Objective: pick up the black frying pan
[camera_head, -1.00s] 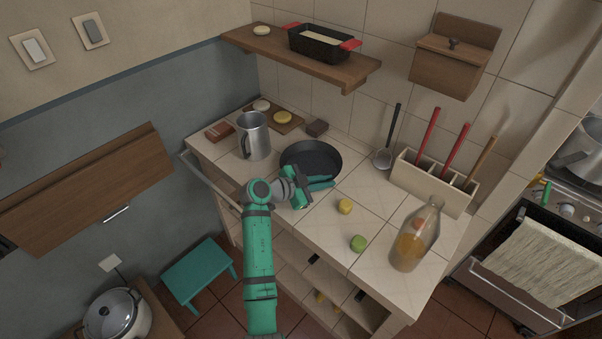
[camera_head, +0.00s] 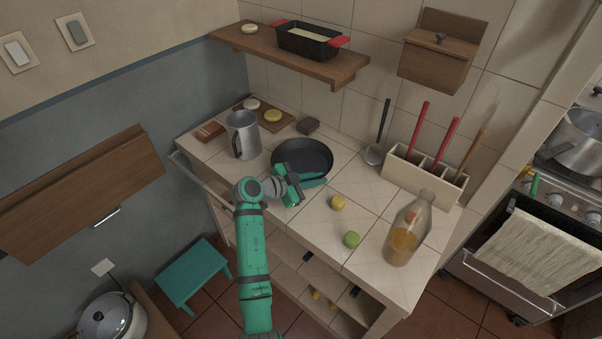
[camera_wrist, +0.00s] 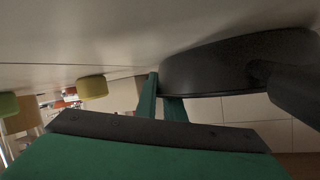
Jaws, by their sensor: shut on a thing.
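The black frying pan (camera_head: 303,156) is on the tiled counter (camera_head: 310,222), towards the back, in the head view. My gripper (camera_head: 302,184) is at the pan's near side, shut on the pan. In the wrist view my two green fingers (camera_wrist: 163,92) are close together against the left end of the pan's dark side (camera_wrist: 215,68). A dark bar, perhaps the handle, crosses the right edge of that view. The exact spot of the grip is partly hidden, and I cannot tell whether the pan is clear of the counter.
A metal mug (camera_head: 243,137) stands left of the pan. A ladle (camera_head: 374,153) and a utensil rack (camera_head: 420,180) are to the right. A shelf (camera_head: 345,70) hangs above.

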